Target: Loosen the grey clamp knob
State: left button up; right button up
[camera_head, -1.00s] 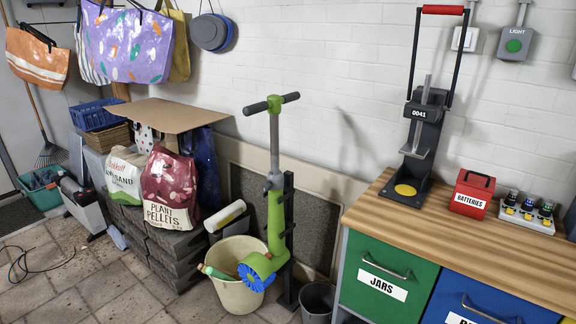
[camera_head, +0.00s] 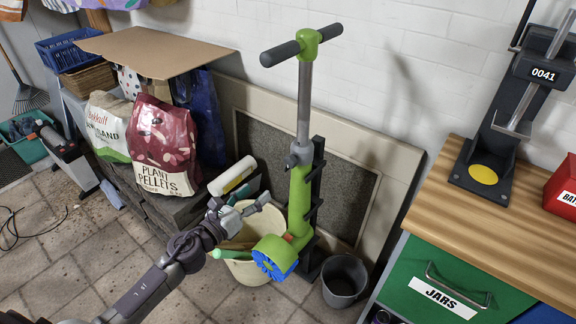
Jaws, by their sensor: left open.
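The grey clamp knob (camera_head: 292,160) is on the grey clamp at the joint of a green scooter-like device (camera_head: 299,195), where the grey pole enters the green body. The device stands upright against a black rack, with a T-shaped handlebar (camera_head: 300,45) on top and a blue wheel part at the bottom. My left gripper (camera_head: 250,206) is open and empty, to the left of and below the knob, apart from it. It is in front of the cream bucket and hides part of its rim. My right gripper is not in view.
The cream bucket (camera_head: 250,270) stands at the device's foot, with a dark bucket (camera_head: 344,280) to the right. A wooden workbench (camera_head: 450,220) with a green drawer is at right. Bags (camera_head: 165,145) and a cardboard sheet (camera_head: 150,50) are at left.

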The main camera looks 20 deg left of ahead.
aim_at(288, 163)
pick_arm(q)
jog(key=shift+m, duration=0.4)
jog(key=x, duration=0.9)
jog(key=r+p+x, duration=0.1)
jog(key=x, duration=0.4)
jog(key=shift+d+r, duration=0.1)
jog(key=shift+d, duration=0.1)
jog(key=shift+c, duration=0.3)
jog(key=c, duration=1.1)
